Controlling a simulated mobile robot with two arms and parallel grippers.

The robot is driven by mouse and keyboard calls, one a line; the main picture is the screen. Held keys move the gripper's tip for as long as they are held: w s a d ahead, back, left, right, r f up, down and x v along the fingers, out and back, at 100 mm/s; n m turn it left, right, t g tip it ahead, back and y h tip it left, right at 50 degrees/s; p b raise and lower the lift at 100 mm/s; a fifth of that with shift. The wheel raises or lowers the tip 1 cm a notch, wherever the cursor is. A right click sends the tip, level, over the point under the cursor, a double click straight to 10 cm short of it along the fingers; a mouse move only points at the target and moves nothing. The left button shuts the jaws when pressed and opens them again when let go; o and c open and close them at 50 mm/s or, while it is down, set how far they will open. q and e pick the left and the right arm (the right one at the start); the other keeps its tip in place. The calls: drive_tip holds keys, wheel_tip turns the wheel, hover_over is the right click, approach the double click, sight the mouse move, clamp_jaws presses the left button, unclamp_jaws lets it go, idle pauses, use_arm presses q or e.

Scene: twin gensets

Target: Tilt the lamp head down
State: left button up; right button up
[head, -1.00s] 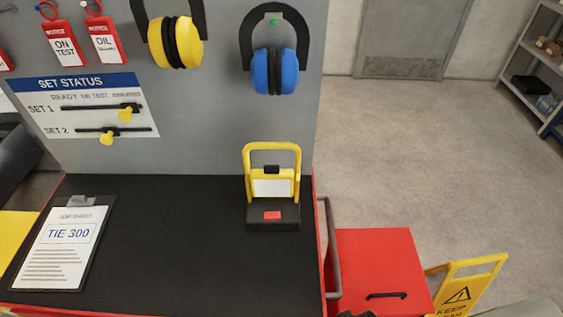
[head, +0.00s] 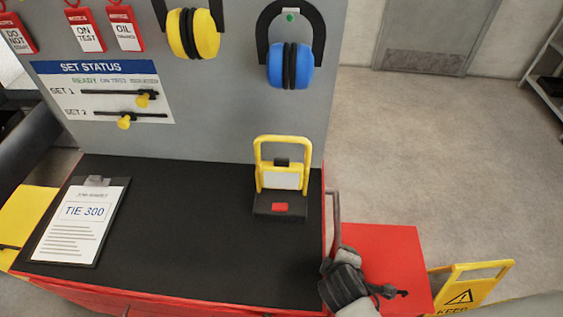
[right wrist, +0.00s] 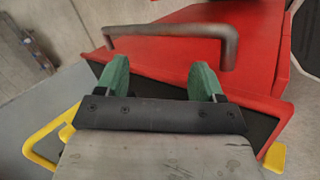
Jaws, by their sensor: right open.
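The work lamp stands upright on the black top of the red cabinet, near its right edge. Its head (head: 281,179) has a pale front panel inside a yellow frame (head: 283,140), above a black base (head: 279,205) with a red patch. My right gripper (head: 388,291) is at the right end of the cabinet, by the grey handle, lower and nearer than the lamp. In the right wrist view its green fingers (right wrist: 160,78) are apart with nothing between them. My left gripper is not in view.
The grey bar handle (head: 334,222) at the cabinet's right end also crosses ahead of my fingers in the wrist view (right wrist: 170,31). A clipboard (head: 80,220) lies left on the black top (head: 180,220). Blue ear defenders (head: 289,65) hang above the lamp. A yellow sign (head: 467,290) stands right.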

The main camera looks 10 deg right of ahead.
drive_tip(key=w+a+r+n+t+h, duration=0.2)
drive_tip(key=w+a+r+n+t, duration=0.4)
drive_tip(key=n, duration=0.4)
drive_tip(key=n+t+y+p, duration=0.15)
drive_tip(key=n+t, duration=0.35)
drive_tip(key=n, duration=0.7)
approach(282, 162)
drive_tip(key=shift+y, duration=0.25)
drive_tip(key=w, duration=0.3)
drive_tip(key=w+d+p, duration=0.1)
drive_tip(key=w, duration=0.1)
drive_tip(key=w+p, duration=0.1)
drive_tip(key=w, duration=0.2)
drive_tip(key=shift+w+d+r, duration=0.2)
drive_tip(key=shift+w+d, duration=0.2)
